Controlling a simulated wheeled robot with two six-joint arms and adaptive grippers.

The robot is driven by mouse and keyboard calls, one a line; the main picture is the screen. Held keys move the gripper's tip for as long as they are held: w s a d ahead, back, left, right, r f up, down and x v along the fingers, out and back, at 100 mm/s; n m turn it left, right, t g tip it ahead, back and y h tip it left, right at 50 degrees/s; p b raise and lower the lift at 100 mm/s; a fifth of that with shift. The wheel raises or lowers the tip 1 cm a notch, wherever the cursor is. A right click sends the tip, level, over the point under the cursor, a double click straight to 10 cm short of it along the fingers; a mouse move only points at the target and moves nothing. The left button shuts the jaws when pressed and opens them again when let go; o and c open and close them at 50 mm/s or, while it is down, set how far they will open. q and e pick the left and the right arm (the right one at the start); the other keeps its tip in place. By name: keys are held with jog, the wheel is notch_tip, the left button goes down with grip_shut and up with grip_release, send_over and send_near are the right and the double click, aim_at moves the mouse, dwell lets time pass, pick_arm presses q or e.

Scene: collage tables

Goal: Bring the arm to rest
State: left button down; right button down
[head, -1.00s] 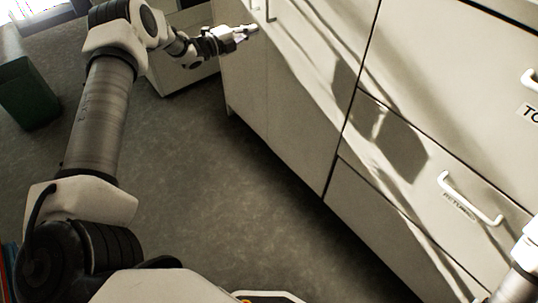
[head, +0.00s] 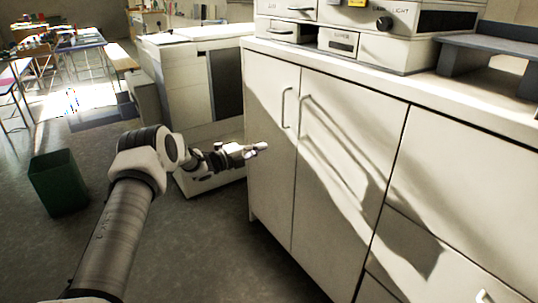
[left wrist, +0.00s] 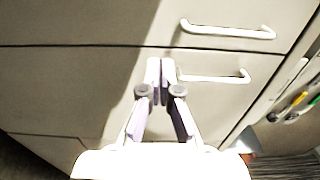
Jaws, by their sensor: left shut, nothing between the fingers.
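My left arm comes up from the bottom left of the head view, and its gripper (head: 257,149) points right, in front of the left end of the white cabinet (head: 269,185). In the left wrist view the gripper (left wrist: 160,68) has its fingertips together with nothing between them. It faces pale drawer or door fronts (left wrist: 80,80) with two white bar handles, an upper one (left wrist: 228,31) and a lower one (left wrist: 215,77). I cannot tell how far the fingertips are from these fronts. My right gripper is not in view.
A green bin (head: 58,183) stands on the floor at the left. A lower white unit (head: 178,75) stands behind my arm. Equipment (head: 375,35) and a dark shelf stand (head: 490,52) sit on the counter. Tables (head: 82,40) are at the back left.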

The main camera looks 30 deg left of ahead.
pick_arm(q)
jog(key=a, duration=0.1)
jog(key=s+a, duration=0.1)
jog(key=a, duration=0.1)
jog(key=s+a, duration=0.1)
jog(key=a, duration=0.1)
jog(key=shift+s+a, duration=0.1)
jog(key=shift+a, duration=0.1)
jog(key=shift+f, duration=0.1)
